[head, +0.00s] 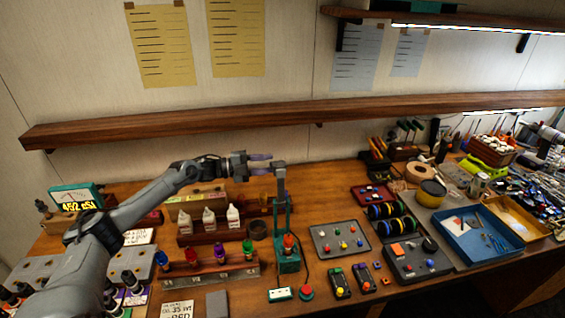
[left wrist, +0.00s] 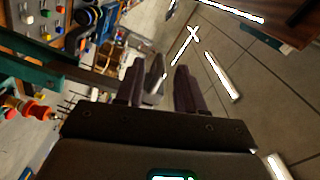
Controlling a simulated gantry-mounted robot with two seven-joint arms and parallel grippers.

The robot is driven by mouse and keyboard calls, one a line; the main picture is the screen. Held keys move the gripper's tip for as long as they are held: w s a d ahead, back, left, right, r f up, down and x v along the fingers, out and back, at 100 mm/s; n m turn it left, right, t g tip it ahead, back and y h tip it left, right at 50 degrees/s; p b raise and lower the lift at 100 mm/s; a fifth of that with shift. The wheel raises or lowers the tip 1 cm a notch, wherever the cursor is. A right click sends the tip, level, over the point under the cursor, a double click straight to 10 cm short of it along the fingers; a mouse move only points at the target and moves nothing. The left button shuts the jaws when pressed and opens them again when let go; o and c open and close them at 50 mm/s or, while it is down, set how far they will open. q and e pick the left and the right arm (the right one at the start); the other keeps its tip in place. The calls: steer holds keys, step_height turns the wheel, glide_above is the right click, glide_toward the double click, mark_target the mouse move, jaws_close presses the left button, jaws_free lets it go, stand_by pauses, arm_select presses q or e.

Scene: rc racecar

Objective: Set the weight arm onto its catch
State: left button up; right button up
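The weight arm (head: 281,186) is a grey bar with a wider block at its top. It stands upright above a teal stand (head: 288,262), which holds an orange-red piece (head: 289,243). The catch is too small to make out. My left gripper (head: 261,163) is level with the block, just to its left, with its fingers pointing at it. In the left wrist view my two dark fingers (left wrist: 161,88) are apart. A grey piece (left wrist: 154,76), apparently the weight arm's block, shows between them, closer to the left finger. I cannot tell whether they touch. I do not see my right gripper.
A rack with coloured pieces (head: 210,268) and white bottles (head: 208,220) stand left of the stand. A grey panel with knobs (head: 340,240) lies to its right. A red button (head: 306,292) is in front. A wooden shelf (head: 290,118) runs behind, above my gripper.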

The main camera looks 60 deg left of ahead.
arm_select(q)
steer(key=shift+x, duration=3.05)
steer(key=shift+c, duration=0.5)
jaws_close()
steer(key=shift+p, duration=0.3)
